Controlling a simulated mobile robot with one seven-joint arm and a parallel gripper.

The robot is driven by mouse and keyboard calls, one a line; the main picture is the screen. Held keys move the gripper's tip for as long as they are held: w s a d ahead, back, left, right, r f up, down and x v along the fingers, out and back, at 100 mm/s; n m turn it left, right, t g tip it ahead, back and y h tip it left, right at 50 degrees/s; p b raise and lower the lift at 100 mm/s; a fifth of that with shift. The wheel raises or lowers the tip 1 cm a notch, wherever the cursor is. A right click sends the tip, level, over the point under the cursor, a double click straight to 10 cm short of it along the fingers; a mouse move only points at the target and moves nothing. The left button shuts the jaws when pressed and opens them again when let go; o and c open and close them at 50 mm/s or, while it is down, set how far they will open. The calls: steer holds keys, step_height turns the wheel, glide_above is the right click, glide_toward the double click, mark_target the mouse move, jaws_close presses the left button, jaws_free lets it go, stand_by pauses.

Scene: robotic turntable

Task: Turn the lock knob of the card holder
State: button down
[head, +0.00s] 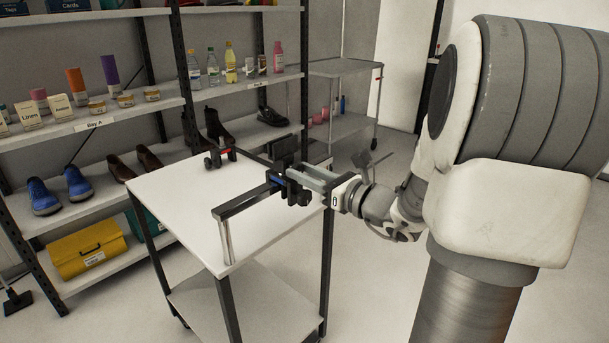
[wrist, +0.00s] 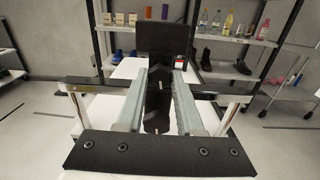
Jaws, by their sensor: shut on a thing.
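The card holder is a black upright plate (head: 285,150) on a dark clamp-like mount, held on a bar at the right side of the white-topped cart (head: 185,195). The plate stands upright straight ahead in the wrist view (wrist: 165,45). My gripper (head: 297,180) reaches in from the right. Its two pale fingers (wrist: 163,82) lie on either side of a dark knob-like part (wrist: 158,102) below the plate and are shut on it. The fingers and the mount hide the knob's outline, so its turn angle cannot be told.
A second black fitting with red parts (head: 220,155) sits at the cart's far edge. A dark bar on a post (head: 228,230) stands at the near edge. Shelves (head: 120,115) with bottles, jars and shoes stand behind. Floor at the right is clear.

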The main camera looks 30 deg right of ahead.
steer(key=n+b, duration=0.1)
steer(key=n, duration=0.1)
steer(key=n+b, duration=0.1)
steer(key=b, duration=0.1)
steer(key=shift+f+n, duration=0.2)
steer(key=shift+n, duration=0.2)
steer(key=shift+r+n+b, duration=0.15)
steer(key=shift+n+b, duration=0.8)
steer(key=shift+n, duration=0.55)
steer(key=c, duration=0.5)
jaws_free()
steer(key=p+v, duration=0.3)
steer(key=v, duration=1.4)
steer(key=shift+s+d+r+p, duration=0.1)
steer(key=shift+s+p, duration=0.1)
steer(key=shift+p, duration=0.2)
